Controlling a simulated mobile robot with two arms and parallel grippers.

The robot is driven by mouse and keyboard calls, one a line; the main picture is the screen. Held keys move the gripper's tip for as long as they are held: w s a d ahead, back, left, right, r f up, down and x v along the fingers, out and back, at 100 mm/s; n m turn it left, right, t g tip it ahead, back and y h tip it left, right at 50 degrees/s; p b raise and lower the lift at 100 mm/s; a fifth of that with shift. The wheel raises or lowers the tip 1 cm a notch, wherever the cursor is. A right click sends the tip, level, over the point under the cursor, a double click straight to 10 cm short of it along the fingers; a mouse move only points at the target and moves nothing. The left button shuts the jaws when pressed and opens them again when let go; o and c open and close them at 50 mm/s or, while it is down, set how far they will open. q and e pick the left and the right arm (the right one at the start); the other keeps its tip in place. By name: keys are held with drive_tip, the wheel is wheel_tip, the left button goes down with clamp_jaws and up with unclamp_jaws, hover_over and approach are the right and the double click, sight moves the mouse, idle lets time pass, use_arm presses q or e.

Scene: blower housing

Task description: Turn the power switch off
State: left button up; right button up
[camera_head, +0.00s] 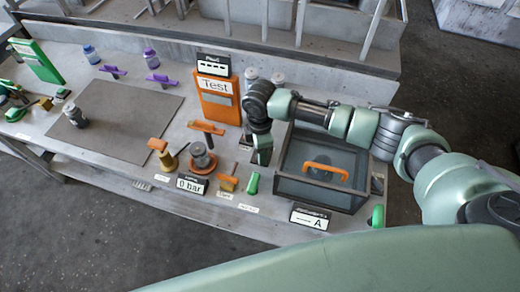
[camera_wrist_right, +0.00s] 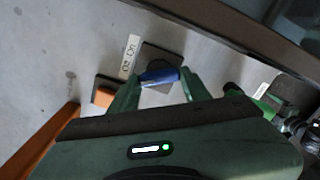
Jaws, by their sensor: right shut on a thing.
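A small switch with a blue handle (camera_wrist_right: 160,77) sits on a dark square plate (camera_wrist_right: 163,58), with a small white label (camera_wrist_right: 129,55) beside it; its lettering is hard to read. My right gripper (camera_wrist_right: 160,88) is shut on the blue handle, one green finger at each end of it. In the head view my right gripper (camera_head: 262,153) points down at the bench between the orange Test panel (camera_head: 219,98) and the glass-topped box. There the gripper hides the switch. My left gripper is not in view.
The glass-topped box (camera_head: 333,194) with an orange handle (camera_head: 326,170) stands close right of my gripper. Left are an orange-handled valve (camera_head: 207,127), a round gauge fitting (camera_head: 201,158) and a "0 bar" display (camera_head: 191,184). A grey mat (camera_head: 130,115) lies farther left.

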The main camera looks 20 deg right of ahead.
drive_tip(key=shift+w+r, duration=0.1)
drive_tip(key=o, duration=1.4)
drive_tip(key=shift+c, duration=0.2)
wheel_tip(320, 180, up, 8)
drive_tip(key=shift+f+b, duration=0.1)
drive_tip(key=shift+b, duration=0.5)
drive_tip(key=shift+f, duration=0.1)
